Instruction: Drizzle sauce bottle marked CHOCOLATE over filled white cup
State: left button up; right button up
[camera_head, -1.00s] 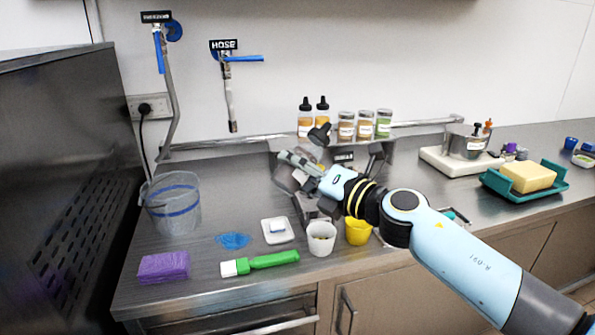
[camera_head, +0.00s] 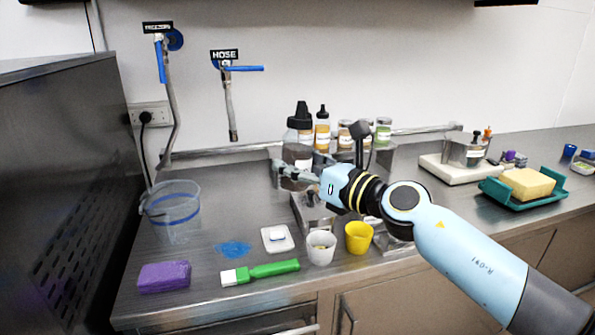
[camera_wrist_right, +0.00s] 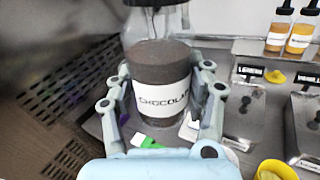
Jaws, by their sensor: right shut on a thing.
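The sauce bottle (camera_head: 298,152) has a black cap and stands upright in the air in my right gripper (camera_head: 290,172). In the right wrist view, the brown bottle (camera_wrist_right: 160,72) shows a white label reading CHOCOLATE, with a finger closed on each side of it. The white cup (camera_head: 321,249) stands on the counter, below and a little right of the bottle in the head view. Some pale yellowish content shows inside it, but the fill level is hard to tell. My left gripper is out of view.
A yellow cup (camera_head: 359,238) stands right of the white cup. A white scale (camera_head: 277,239), green brush (camera_head: 262,272), purple sponge (camera_head: 164,277) and clear bucket (camera_head: 173,213) are to the left. More bottles (camera_head: 322,130) and several jars stand behind.

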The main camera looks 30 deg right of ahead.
jog(key=shift+r+n, duration=0.25)
jog(key=shift+n, duration=0.55)
jog(key=shift+s+a, duration=0.15)
jog(key=shift+s, duration=0.15)
jog(key=s+a+p, duration=0.1)
jog(key=s+a, duration=0.5)
jog(key=s, duration=0.7)
jog(key=shift+a, duration=0.15)
